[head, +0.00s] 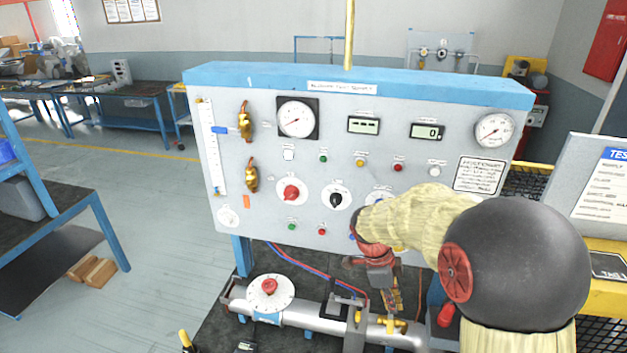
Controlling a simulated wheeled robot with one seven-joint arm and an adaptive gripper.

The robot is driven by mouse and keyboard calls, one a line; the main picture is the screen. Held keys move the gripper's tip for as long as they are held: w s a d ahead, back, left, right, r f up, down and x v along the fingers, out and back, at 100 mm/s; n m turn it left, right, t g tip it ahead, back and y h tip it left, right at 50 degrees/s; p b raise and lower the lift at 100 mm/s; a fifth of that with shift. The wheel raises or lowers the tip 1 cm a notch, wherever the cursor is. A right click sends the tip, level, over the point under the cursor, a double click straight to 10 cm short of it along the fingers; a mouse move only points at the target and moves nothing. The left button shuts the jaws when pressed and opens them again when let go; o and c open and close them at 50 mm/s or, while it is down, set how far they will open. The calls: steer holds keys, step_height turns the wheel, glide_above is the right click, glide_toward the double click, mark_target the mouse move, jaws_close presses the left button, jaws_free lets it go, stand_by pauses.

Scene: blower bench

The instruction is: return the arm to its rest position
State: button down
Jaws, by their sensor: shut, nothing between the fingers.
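My arm reaches in from the lower right, a pale yellow sleeve with a large dark round joint and red parts. It covers the lower right of the control panel. My gripper (391,300) points down in front of the panel's lower edge, above the bench pipework. Its fingers are small in the picture and look closed, with nothing seen between them. I cannot tell whether they touch anything behind them. The grey panel (270,225) with a blue top carries gauges, displays, knobs and coloured buttons; some on the right are hidden by my arm.
A metal pipe (300,315) with a white dial and red knob (269,287) runs along the bench below the panel. A yellow stand with a sign board (605,185) is close at right. A blue-framed shelf (70,235) stands at left. Open floor (150,190) lies between.

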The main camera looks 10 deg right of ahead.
steer(key=s+a+r+n+t+y+b, duration=0.1)
steer(key=s+a+r+n+t+b, duration=0.2)
steer(key=s+n, duration=0.7)
steer(key=s+a+r+n+t+y+b, duration=0.2)
steer(key=s+a+r+n+t+b, duration=0.2)
steer(key=s+n, duration=0.6)
steer(key=shift+a+r+n+b, duration=0.65)
steer(key=shift+a+r+n, duration=0.35)
steer(key=shift+a+n, duration=0.4)
